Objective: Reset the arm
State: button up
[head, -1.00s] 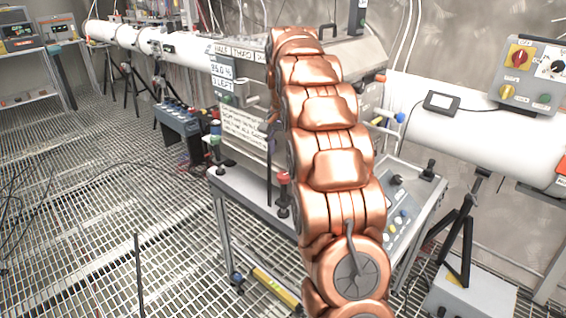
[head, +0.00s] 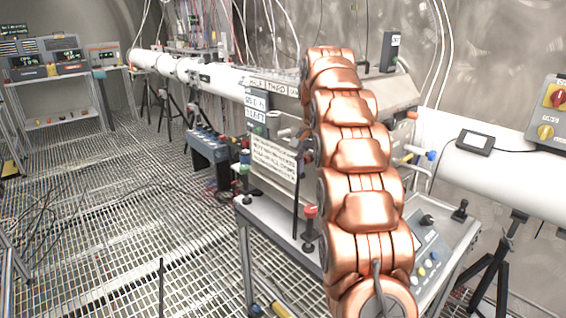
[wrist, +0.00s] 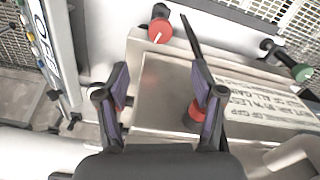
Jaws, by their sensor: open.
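My copper-coloured arm (head: 355,160) stretches from the bottom of the head view away over a steel workbench unit. Its far end is beside the hand-lettered signs. The gripper itself is hidden behind the arm in the head view. In the wrist view my gripper (wrist: 162,80) has two dark fingers with purple pads spread wide apart. Nothing is held between them. Below it are a metal box top (wrist: 170,95), a red knob (wrist: 160,30) and a second red part partly hidden by the right finger.
A cart (head: 262,226) with knobs and a control panel (head: 428,262) stands under and beside the arm. A white pipe (head: 500,170) crosses behind, with a switch box (head: 553,110) at right. Tripods support the pipe. Cables lie on the grating floor (head: 110,210), which is mostly open at left.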

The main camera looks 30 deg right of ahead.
jog(key=s+a+n+p, duration=0.1)
jog(key=s+a+n, duration=0.5)
jog(key=s+a, duration=0.95)
jog(key=s+a+f+n+g, duration=0.1)
jog(key=s+a+f+n, duration=0.2)
jog(key=s, duration=0.8)
jog(key=s+a+f+n+p, duration=0.1)
jog(key=s+a+f+n, duration=0.2)
jog(key=s, duration=0.8)
notch_tip(320, 180, down, 4)
jog(key=a, duration=0.2)
jog(key=shift+s+a+g, duration=0.3)
jog(key=shift+s+g, duration=0.05)
jog(key=shift+g, duration=0.05)
